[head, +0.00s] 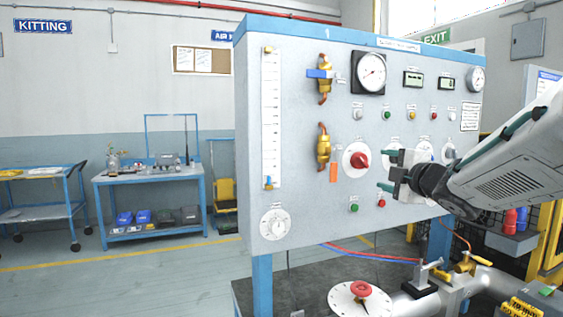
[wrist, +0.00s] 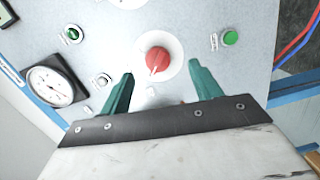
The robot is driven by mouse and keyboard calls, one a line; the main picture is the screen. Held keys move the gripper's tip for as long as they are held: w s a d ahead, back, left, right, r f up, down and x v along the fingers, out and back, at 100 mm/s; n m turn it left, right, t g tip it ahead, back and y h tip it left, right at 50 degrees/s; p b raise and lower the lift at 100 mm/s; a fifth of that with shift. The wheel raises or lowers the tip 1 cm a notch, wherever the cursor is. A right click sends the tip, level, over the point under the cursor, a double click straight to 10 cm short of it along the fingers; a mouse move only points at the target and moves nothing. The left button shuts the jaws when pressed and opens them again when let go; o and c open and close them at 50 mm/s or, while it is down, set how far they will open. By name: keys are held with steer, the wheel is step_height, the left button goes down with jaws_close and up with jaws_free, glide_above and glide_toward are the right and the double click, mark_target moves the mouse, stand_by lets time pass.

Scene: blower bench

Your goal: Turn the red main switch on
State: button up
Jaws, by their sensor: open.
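The red main switch (head: 359,160) is a red rotary knob on a round white plate on the grey panel. In the wrist view the red knob (wrist: 158,61) sits just beyond and between my fingertips, with a pale pointer line on it. My gripper (head: 388,171) is to the right of the switch in the head view, with its green fingers pointing at the panel. In the wrist view my gripper (wrist: 162,80) has its two green fingers apart, one on each side of the knob's lower edge. No contact with the knob is visible. The pointer's label is too small to read.
A green button (head: 354,208) and a red button (head: 381,203) are below the switch. An orange tag (head: 334,172) hangs at its left, beside brass valves (head: 323,147). A gauge (head: 371,72) is above.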

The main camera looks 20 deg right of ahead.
mark_target(364, 162)
steer(key=w+n, duration=0.1)
steer(key=w, duration=0.1)
steer(key=w+y, duration=0.1)
steer(key=w, duration=0.2)
steer(key=w+n+y, duration=0.1)
steer(key=w, duration=0.2)
steer(key=shift+a+r+n+t, duration=0.3)
steer(key=shift+a, duration=0.05)
steer(key=shift+c, duration=0.2)
steer(key=c, duration=0.9)
